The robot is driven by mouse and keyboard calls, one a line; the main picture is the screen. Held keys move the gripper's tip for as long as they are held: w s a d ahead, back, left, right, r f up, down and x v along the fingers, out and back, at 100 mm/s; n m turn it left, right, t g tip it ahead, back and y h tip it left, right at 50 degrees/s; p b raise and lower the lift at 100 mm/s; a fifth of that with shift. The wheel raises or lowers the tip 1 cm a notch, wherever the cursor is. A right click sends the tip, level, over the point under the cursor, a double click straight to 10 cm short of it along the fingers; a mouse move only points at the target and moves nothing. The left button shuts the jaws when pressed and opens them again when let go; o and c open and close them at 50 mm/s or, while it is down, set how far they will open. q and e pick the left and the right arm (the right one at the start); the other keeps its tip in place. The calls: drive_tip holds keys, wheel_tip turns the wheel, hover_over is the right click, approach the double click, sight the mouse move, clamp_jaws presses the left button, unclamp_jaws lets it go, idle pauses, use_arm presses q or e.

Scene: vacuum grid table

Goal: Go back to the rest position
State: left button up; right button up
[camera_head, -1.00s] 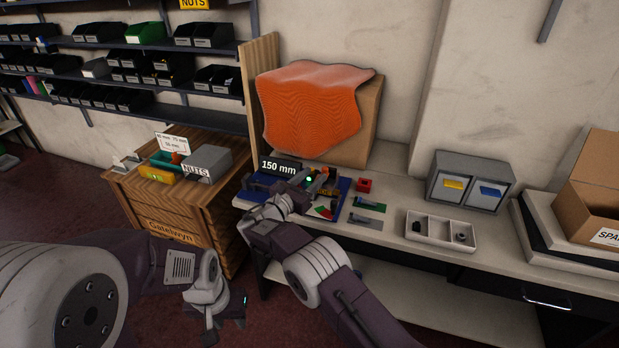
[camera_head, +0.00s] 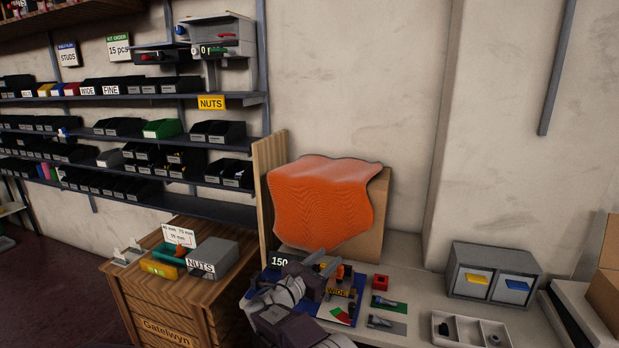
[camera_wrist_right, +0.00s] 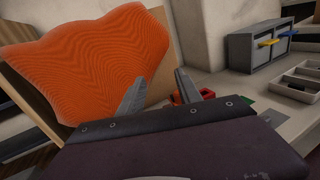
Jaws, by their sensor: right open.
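My right gripper (camera_head: 322,266) is above the blue mat on the workbench, in front of the cardboard box with the orange cloth. In the right wrist view its two fingers (camera_wrist_right: 158,90) stand apart with nothing between them. My left gripper is not in view.
The orange cloth (camera_head: 322,200) hangs over the box just behind the right gripper. A red block (camera_head: 381,282), a grey two-drawer unit (camera_head: 491,270) and a white divided tray (camera_head: 470,330) stand to the right. A wooden cabinet (camera_head: 165,310) is at left.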

drive_tip(key=s+d+r+m+g+h, duration=0.15)
drive_tip(key=d+r, duration=0.25)
drive_tip(key=d, duration=0.4)
drive_tip(key=s+d+r+m+g, duration=0.2)
drive_tip(key=d+r+m+g, duration=0.15)
drive_tip(key=d, duration=0.45)
drive_tip(key=s+d+f+m+g+y, duration=0.2)
drive_tip(key=s+d+f+m+g, duration=0.25)
drive_tip(key=s+d, duration=0.5)
drive_tip(key=s+a+f+m+g+y, duration=0.25)
drive_tip(key=s+f+m+y, duration=0.4)
drive_tip(key=s, duration=0.65)
drive_tip(key=s+a+f+m+g+y, duration=0.1)
drive_tip(key=s+a+f+m+y, duration=0.4)
drive_tip(key=s+a+f+m, duration=0.7)
wheel_tip(320, 180, up, 18)
drive_tip(key=d+p, duration=0.1)
drive_tip(key=p, duration=1.6)
drive_tip(key=shift+s+d, duration=0.15)
drive_tip(key=shift+d, duration=0.1)
